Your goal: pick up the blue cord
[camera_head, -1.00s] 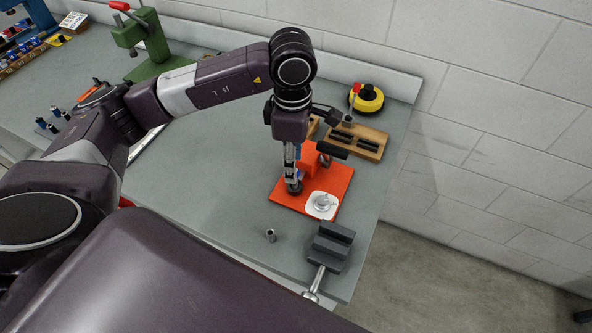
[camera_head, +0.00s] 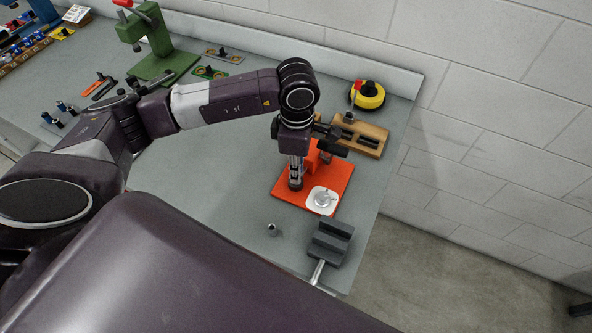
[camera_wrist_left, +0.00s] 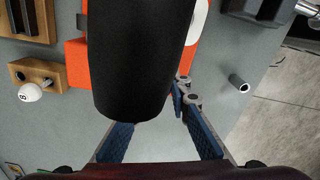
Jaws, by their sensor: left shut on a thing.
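I cannot make out a blue cord in either view. My left gripper (camera_head: 296,184) points down over the orange-red plate (camera_head: 338,186) on the bench. In the left wrist view a large black tapered cylinder (camera_wrist_left: 140,60) fills the space between its blue-padded fingers. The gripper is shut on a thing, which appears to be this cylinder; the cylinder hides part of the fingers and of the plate. A white dish-like piece (camera_head: 323,200) with a grey round part sits at the plate's near corner. My right gripper is not in view.
A wooden block with dark slots (camera_head: 366,138) and a yellow-black round tool (camera_head: 369,95) stand behind the plate. A dark grey vise-like block (camera_head: 329,243) and a small metal cylinder (camera_head: 272,230) are in front. A green press (camera_head: 155,45) stands far left. The middle bench is clear.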

